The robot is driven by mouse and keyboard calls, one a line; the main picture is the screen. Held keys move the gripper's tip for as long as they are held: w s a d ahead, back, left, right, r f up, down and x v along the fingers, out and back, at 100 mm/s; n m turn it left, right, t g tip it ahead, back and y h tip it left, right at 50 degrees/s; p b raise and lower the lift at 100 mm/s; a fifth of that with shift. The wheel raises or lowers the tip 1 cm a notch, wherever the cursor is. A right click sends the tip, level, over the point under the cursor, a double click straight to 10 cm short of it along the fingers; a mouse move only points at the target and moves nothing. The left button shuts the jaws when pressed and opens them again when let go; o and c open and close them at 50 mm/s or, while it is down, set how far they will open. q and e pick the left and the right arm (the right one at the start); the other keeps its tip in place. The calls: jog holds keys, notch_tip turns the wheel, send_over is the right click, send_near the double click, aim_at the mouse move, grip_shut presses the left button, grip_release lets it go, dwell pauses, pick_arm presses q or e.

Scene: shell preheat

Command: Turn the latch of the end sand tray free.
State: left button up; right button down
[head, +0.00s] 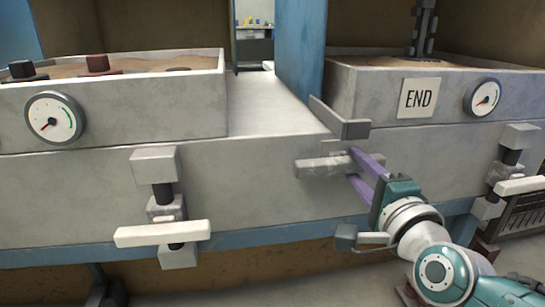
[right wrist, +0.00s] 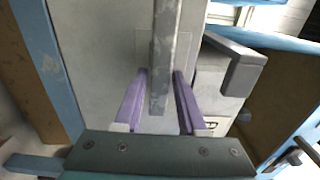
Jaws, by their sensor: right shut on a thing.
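The end sand tray (head: 380,105) is a grey concrete box at the upper right with an END sign (head: 417,98) on its front. Its latch (head: 312,168) is a short grey bar lying about level on the bench front, below the tray's left corner. My right gripper (head: 353,164), with purple fingers, is shut on the latch's right part, one finger above and one below. In the right wrist view the latch (right wrist: 164,50) runs upright between the fingers (right wrist: 160,102). My left gripper is not in view.
A dark grey angled bracket (head: 345,127) juts out just above the latch and shows beside it in the right wrist view (right wrist: 242,68). Clamps with white handles stand left (head: 160,234) and right (head: 520,186). Another sand tray (head: 150,110) is at left.

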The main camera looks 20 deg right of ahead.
jog(key=c, duration=0.6)
grip_release()
jog(key=shift+c, duration=0.2)
jog(key=p+v, duration=0.3)
jog(key=v, duration=0.7)
jog(key=shift+p, duration=0.3)
